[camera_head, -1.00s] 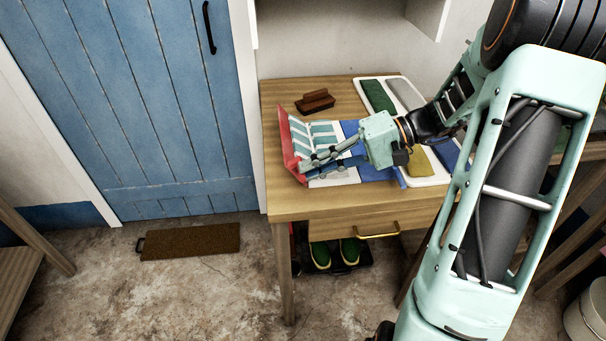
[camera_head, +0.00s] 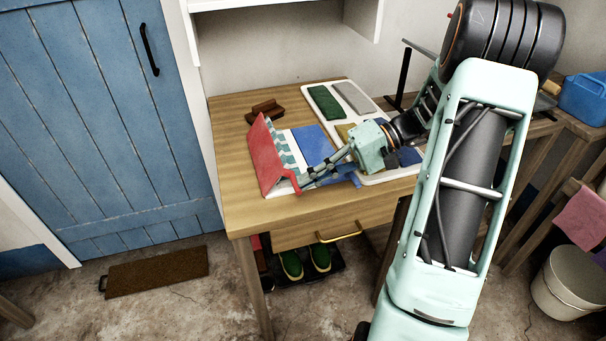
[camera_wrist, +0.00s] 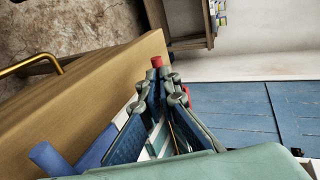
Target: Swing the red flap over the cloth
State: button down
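The red flap (camera_head: 267,155) stands raised and tilted at the left of a folding board on the wooden table, its red outer face toward the head camera. The teal-and-white striped cloth (camera_head: 284,150) shows behind its right edge, partly hidden by the flap. A blue panel (camera_head: 312,144) of the board lies flat to the right. My gripper (camera_head: 302,184) is at the flap's near lower corner, fingers closed around a small red tab there. In the wrist view my fingertips (camera_wrist: 160,82) converge at a red end (camera_wrist: 157,62), with stripes below between the fingers.
A white tray (camera_head: 344,95) with green, grey and yellow cloth pieces lies behind my gripper. A brown wooden block (camera_head: 265,110) sits at the table's back left. The table's front left (camera_head: 240,205) is clear. A blue door (camera_head: 100,130) is at left.

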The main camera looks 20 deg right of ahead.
aim_at(299, 203)
jog(key=shift+s+a+f+g, duration=0.2)
jog(key=shift+a+f, duration=0.2)
jog(key=shift+f, duration=0.15)
jog(key=shift+s+a+f+g, duration=0.1)
jog(key=shift+a+f+g, duration=0.1)
jog(key=shift+a+f, duration=0.3)
jog(key=shift+d+f, duration=0.15)
jog(key=shift+f, duration=0.1)
jog(key=c, duration=2.6)
grip_release()
jog(key=shift+c, duration=0.2)
jog(key=shift+o, duration=1.3)
jog(key=o, duration=0.4)
jog(key=shift+w+a+f, duration=0.15)
jog(key=shift+w+a, duration=0.15)
jog(key=shift+a, duration=0.25)
jog(key=shift+c, duration=0.2)
jog(key=shift+v, duration=0.9)
jog(key=v, duration=0.7)
jog(key=shift+a+r, duration=0.15)
jog(key=shift+r, duration=0.15)
